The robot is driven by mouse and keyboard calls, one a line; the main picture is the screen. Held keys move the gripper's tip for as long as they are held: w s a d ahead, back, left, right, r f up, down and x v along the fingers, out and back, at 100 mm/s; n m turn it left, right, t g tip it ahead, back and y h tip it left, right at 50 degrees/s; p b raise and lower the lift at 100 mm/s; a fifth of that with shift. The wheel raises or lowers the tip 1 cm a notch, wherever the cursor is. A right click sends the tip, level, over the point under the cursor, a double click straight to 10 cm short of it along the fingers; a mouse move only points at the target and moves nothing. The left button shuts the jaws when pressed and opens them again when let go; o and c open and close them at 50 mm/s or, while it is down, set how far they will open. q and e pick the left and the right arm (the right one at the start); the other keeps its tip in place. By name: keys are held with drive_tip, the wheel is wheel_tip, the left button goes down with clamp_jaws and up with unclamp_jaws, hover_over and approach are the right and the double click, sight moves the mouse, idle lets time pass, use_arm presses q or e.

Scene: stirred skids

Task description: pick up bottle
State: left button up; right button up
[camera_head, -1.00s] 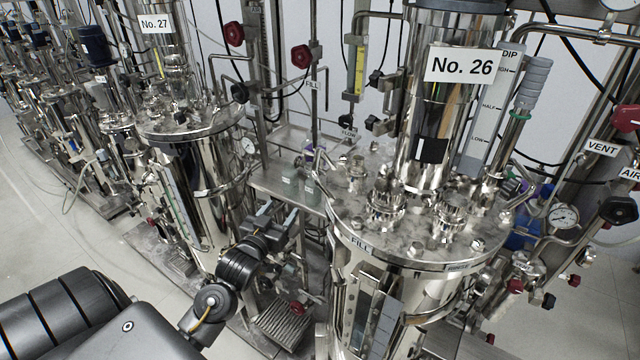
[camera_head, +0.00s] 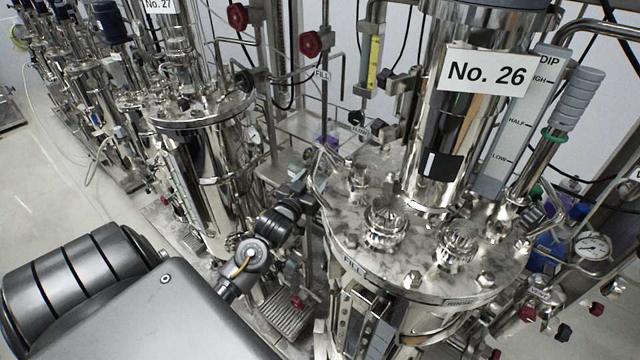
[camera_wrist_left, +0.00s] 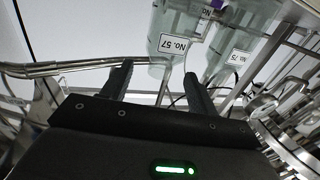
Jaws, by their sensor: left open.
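A clear bottle labelled No. 57 (camera_wrist_left: 172,32) shows at the top of the left wrist view, cut off by the frame edge. A second clear bottle labelled No. 75 (camera_wrist_left: 238,52) stands to its right. My left gripper (camera_wrist_left: 158,70) is open and empty, with its two fingertips just below bottle No. 57 in the picture; I cannot tell whether they touch it. In the head view my left gripper (camera_head: 300,172) is at the small shelf between the two skids, where the bottles are mostly hidden. My right gripper is not in view.
The No. 26 vessel (camera_head: 420,235) stands close to the right of my left arm, and the No. 27 vessel (camera_head: 205,180) stands to its left. A metal rail (camera_wrist_left: 60,68) runs left of the fingers. Open floor (camera_head: 60,215) lies at the left.

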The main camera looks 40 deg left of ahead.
sight(322, 171)
use_arm(q)
drive_tip(key=shift+w, duration=0.4)
drive_tip(key=shift+a, duration=0.1)
drive_tip(key=p+x, duration=0.2)
drive_tip(key=x, duration=0.2)
drive_tip(key=shift+w+f, duration=0.1)
drive_tip(key=shift+w, duration=0.05)
drive_tip(key=shift+w+a+f+p, duration=0.1)
drive_tip(key=shift+w+p, duration=0.2)
drive_tip(key=shift+w, duration=0.05)
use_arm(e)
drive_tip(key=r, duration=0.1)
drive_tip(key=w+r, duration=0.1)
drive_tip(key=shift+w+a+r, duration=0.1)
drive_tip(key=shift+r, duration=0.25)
use_arm(q)
drive_tip(key=c, duration=0.9)
drive_tip(key=shift+s, duration=0.15)
drive_tip(key=shift+c, duration=1.1)
